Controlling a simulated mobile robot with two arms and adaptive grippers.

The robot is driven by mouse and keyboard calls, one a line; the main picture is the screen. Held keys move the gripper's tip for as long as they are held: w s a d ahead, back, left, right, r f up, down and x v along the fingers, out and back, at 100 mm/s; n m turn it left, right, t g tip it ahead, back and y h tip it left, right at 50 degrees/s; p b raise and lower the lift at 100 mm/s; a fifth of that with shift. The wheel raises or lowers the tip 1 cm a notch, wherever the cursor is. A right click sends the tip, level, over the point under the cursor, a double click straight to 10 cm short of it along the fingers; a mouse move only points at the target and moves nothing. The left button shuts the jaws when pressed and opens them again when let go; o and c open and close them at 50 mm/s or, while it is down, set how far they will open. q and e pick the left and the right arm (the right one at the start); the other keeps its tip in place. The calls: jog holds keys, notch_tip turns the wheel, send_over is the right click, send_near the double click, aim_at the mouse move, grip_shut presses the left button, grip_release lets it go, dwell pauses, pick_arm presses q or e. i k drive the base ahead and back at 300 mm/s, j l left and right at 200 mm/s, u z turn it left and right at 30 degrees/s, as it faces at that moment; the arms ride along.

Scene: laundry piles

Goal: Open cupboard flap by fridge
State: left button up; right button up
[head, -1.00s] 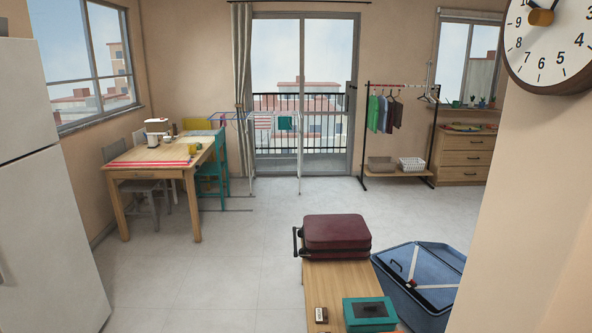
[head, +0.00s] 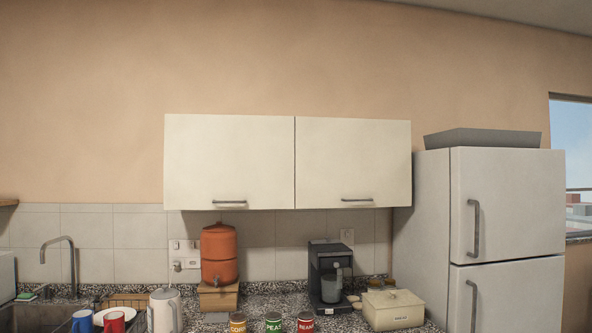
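A white wall cupboard with two flaps hangs above the counter in the head view. The right flap (head: 352,162) is the one beside the fridge (head: 508,210). It is shut, with a grey bar handle (head: 357,199) near its lower edge. The left flap (head: 229,162) is also shut, with a similar handle (head: 229,202). The fridge is white, with two closed doors, and stands to the right of the cupboard. Neither of my grippers shows in this view.
The speckled counter (head: 260,303) below holds an orange dispenser (head: 219,254), a black coffee machine (head: 330,272), a cream box (head: 393,309), a kettle (head: 164,310) and several labelled tins. A sink with a tap (head: 70,262) is at left. A grey tray (head: 483,138) lies on the fridge.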

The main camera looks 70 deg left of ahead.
aim_at(340, 162)
jog(key=u, duration=1.9)
jog(key=i+u, duration=0.1)
jog(key=i+l, duration=0.05)
jog(key=i, duration=0.05)
